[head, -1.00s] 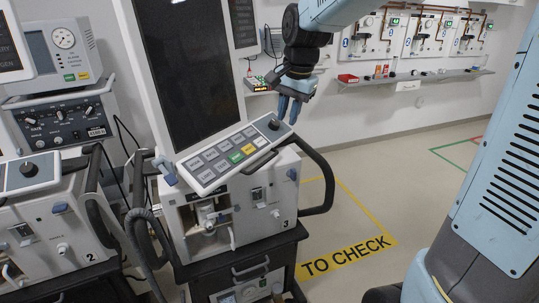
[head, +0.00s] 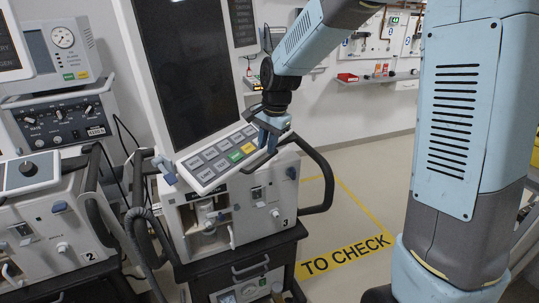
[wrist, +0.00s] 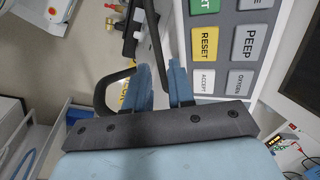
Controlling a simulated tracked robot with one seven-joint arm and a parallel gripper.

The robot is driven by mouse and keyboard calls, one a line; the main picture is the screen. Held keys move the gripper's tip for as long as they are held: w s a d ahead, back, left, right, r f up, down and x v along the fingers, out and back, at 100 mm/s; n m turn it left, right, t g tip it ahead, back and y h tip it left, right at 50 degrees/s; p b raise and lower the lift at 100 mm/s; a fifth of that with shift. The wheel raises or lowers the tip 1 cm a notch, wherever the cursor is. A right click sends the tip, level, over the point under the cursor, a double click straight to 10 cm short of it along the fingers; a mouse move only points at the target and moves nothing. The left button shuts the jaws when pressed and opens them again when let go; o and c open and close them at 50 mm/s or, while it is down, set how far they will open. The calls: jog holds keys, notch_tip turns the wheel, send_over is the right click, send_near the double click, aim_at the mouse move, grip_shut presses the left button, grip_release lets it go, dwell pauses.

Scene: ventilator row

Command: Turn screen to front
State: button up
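The screen (head: 187,70) of ventilator 3 is a tall dark display in a white frame, tilted in the head view. Its key panel (head: 214,162), with grey, green and yellow keys, juts out below it over the white ventilator body (head: 235,203). My gripper (head: 268,140) is at the right end of the key panel and hides the knob there. In the wrist view my two blue fingers (wrist: 162,85) are apart. A thin black bar (wrist: 158,45) beside the panel's edge runs down between them; I cannot tell whether they touch it. The keys (wrist: 205,43) show just right of the fingers.
Ventilator 2 (head: 55,225) stands close on the left, with hoses between the two. A black side rail (head: 322,180) curves out on the right of ventilator 3. Floor marked "TO CHECK" (head: 345,257) is free. A wall shelf (head: 378,80) is behind.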

aim_at(265, 160)
jog(key=shift+w+a+f, duration=0.15)
jog(key=shift+f, duration=0.95)
jog(key=shift+w+a+f, duration=0.15)
jog(key=shift+f, duration=0.95)
jog(key=shift+c, duration=0.4)
grip_shut()
